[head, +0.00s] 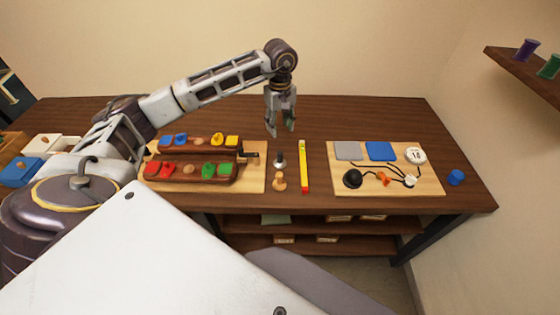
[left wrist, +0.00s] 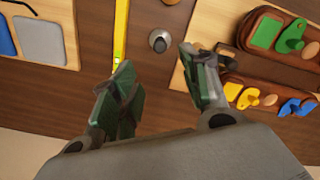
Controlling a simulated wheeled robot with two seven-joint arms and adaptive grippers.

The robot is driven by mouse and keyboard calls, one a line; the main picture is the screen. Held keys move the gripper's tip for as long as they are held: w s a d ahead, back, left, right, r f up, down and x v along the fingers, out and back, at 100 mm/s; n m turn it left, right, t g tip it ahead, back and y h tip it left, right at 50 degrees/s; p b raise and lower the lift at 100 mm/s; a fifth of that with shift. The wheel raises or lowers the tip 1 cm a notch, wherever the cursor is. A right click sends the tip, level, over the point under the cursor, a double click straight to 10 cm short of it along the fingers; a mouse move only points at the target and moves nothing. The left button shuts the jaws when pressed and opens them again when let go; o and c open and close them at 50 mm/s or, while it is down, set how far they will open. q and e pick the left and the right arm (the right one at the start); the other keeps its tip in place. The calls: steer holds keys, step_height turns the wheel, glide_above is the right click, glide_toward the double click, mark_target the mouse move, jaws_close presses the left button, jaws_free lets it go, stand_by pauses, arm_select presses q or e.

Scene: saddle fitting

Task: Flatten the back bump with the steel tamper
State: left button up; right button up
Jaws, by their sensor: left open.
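My left gripper (head: 280,127) is open and empty, pointing down above the back of the table. Its two green-padded fingers also show in the left wrist view (left wrist: 158,98). What looks like the steel tamper (head: 279,160), small with a dark top and a pale base, stands on the bare table in front of the gripper. In the left wrist view the tamper (left wrist: 159,41) lies beyond the gap between the fingers, untouched. The back brown bar (head: 207,150) carries a tan bump (head: 199,141) between coloured pieces. That bump also shows in the left wrist view (left wrist: 270,100).
A front brown bar (head: 165,180) with a tan bump (head: 188,169) shares the wooden board. A wooden tool (head: 279,181) and a yellow level (head: 303,167) lie nearby. Another board (head: 427,182) holds pads and wires. A blue cup (head: 455,177) stands right.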

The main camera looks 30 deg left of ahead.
arm_select(q)
steer(key=shift+r, duration=0.95)
